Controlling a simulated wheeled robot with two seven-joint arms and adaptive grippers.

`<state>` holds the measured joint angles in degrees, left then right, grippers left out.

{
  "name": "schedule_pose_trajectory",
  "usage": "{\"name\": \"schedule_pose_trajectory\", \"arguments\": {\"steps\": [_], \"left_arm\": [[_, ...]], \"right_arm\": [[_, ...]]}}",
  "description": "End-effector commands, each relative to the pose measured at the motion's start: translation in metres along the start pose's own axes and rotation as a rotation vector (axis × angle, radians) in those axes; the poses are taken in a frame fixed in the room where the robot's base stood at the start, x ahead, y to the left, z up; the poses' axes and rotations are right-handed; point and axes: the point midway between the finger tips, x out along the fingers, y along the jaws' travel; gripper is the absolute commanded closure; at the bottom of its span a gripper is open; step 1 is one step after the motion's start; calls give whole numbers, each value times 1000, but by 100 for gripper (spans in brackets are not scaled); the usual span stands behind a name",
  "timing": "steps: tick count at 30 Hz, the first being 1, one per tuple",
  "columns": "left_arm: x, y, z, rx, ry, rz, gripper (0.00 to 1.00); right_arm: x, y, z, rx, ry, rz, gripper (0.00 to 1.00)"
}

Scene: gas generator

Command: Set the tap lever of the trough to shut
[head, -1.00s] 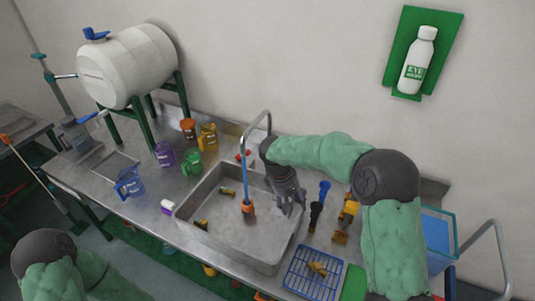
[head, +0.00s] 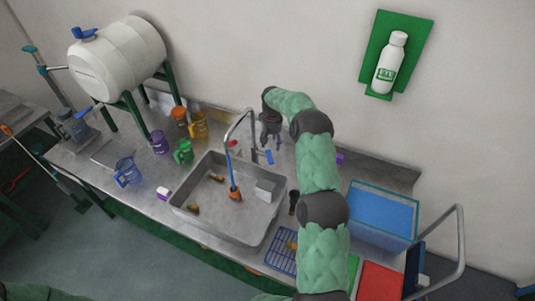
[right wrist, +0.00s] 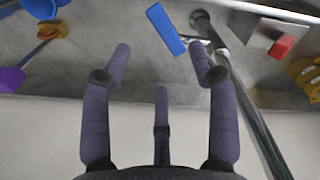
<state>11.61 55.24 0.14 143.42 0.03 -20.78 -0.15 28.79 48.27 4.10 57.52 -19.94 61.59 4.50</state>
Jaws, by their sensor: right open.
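The grey metal trough (head: 225,226) is sunk in the steel bench. The curved tap pipe (head: 253,128) rises behind its back edge, and a blue hose with an orange end hangs into the basin. A blue tap lever (head: 268,157) sticks out beside the pipe's foot. In the right wrist view the lever (right wrist: 165,28) is a slanted blue bar next to the metal pipe (right wrist: 245,105). My right gripper (head: 271,140) is open and empty, just behind the lever and apart from it. Its fingers (right wrist: 160,62) point toward the lever. My left gripper is out of view.
A red part (head: 233,144) is left of the pipe. Several coloured jugs (head: 183,152) stand further left, below a white tank (head: 118,60). A blue rack (head: 281,250) and a blue bin (head: 382,212) are on the right. The wall is close behind my right gripper.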

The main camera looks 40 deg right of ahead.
Motion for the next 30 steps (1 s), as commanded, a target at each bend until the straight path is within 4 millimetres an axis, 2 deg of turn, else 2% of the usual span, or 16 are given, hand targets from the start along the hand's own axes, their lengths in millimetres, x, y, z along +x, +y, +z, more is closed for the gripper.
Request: {"name": "schedule_pose_trajectory", "arguments": {"steps": [9, 15, 21, 28, 29, 30], "left_arm": [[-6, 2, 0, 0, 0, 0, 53], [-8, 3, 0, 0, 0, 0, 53], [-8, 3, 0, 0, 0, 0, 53], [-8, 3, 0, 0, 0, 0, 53], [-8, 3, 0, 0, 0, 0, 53], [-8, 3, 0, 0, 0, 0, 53]], "right_arm": [[57, -1, 1, -1, -4, 0, 40], [81, 0, 1, -1, -2, 0, 40], [91, -1, 1, -2, -1, 1, 40], [91, -1, 1, -2, -1, 1, 40], [91, -1, 1, -2, -1, 1, 43], [91, -1, 1, -2, -1, 0, 55]]}}
